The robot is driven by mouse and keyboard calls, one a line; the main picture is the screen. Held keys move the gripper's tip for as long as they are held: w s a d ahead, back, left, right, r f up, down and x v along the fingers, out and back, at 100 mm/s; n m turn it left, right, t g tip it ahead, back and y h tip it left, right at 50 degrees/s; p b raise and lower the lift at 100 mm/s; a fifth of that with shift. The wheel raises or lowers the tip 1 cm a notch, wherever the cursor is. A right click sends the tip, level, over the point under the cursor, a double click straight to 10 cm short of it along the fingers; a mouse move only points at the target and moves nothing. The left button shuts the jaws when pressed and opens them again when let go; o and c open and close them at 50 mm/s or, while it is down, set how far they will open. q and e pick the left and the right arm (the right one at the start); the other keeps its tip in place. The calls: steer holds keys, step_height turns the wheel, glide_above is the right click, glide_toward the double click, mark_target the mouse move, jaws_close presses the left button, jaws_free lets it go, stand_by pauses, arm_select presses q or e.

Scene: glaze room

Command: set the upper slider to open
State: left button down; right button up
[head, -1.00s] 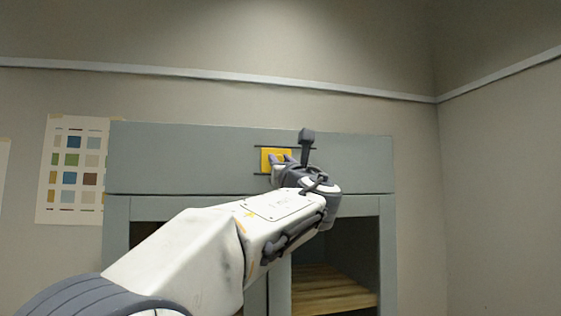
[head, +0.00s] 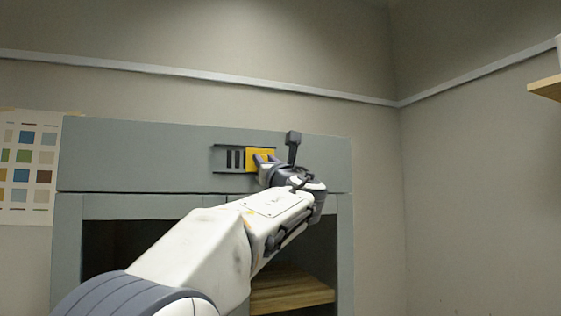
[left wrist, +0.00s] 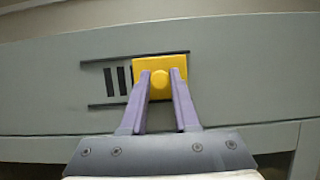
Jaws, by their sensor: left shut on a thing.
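The upper slider is a yellow plate (head: 259,158) with a round yellow knob (left wrist: 159,80), on the grey upper panel of a cabinet. It sits at the right part of its dark rails (left wrist: 110,104). Dark vertical slots (left wrist: 118,81) show just left of the plate. My left gripper (left wrist: 160,84) is shut on the knob, one purple finger on each side; in the head view its fingertips (head: 264,158) overlap the plate's right part. My right gripper is in neither view.
The grey cabinet (head: 130,155) has open compartments below, with a wooden shelf (head: 290,291) in one. A colour chart (head: 30,165) hangs on the wall at left. A wooden wall shelf (head: 546,88) is at far right.

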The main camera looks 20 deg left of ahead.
arm_select(q)
steer(key=shift+w+d, duration=0.25)
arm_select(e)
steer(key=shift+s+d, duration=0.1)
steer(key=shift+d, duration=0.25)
arm_select(q)
steer(key=c, duration=1)
jaws_free()
steer(key=o, duration=0.3)
steer(key=shift+w+d, duration=0.15)
steer(key=b+v, duration=0.6)
steer(key=v, duration=0.4)
steer(key=shift+s+f, duration=0.15)
steer(key=shift+s, duration=0.15)
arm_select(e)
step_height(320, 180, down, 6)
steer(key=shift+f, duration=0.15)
